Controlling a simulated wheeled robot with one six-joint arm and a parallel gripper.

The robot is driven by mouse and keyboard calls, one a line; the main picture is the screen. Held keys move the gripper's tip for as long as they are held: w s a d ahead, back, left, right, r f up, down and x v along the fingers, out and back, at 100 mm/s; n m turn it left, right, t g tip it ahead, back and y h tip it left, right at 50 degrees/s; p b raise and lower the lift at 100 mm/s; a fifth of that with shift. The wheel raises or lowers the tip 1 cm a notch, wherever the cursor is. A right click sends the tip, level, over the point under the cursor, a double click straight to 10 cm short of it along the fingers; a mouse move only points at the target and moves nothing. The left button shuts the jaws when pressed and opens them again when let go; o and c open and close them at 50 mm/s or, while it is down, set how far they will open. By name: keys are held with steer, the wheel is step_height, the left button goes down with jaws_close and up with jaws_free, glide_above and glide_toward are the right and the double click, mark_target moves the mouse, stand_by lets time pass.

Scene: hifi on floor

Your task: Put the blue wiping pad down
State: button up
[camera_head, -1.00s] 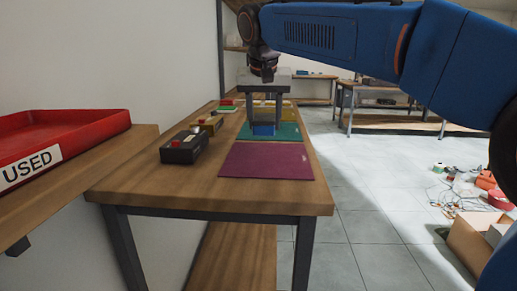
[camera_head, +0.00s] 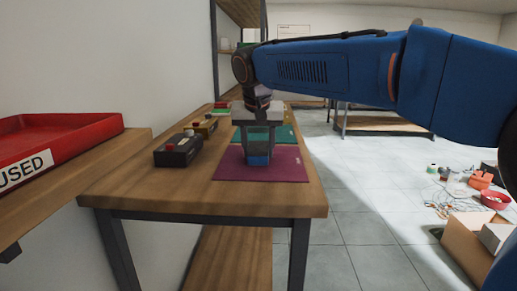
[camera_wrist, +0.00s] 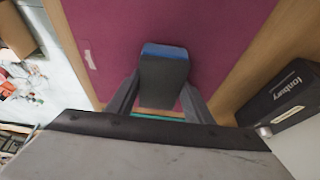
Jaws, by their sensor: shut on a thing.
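The blue wiping pad (camera_head: 258,160) is between the fingers of my gripper (camera_head: 258,148), over the purple mat (camera_head: 285,171) on the wooden table. I cannot tell whether the pad touches the mat. In the wrist view the pad (camera_wrist: 163,75) shows a dark grey body with a blue end, and the fingers of my gripper (camera_wrist: 160,98) close on its two sides. The purple mat (camera_wrist: 215,30) lies beneath it there.
A black box with a red button (camera_head: 177,150) stands left of the mat, with a yellow box (camera_head: 205,126) behind it. A teal mat (camera_head: 285,135) lies beyond the purple one. A red tray (camera_head: 60,145) marked USED sits at far left. The table's front is clear.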

steer(key=o, duration=0.9)
steer(key=shift+f, duration=0.1)
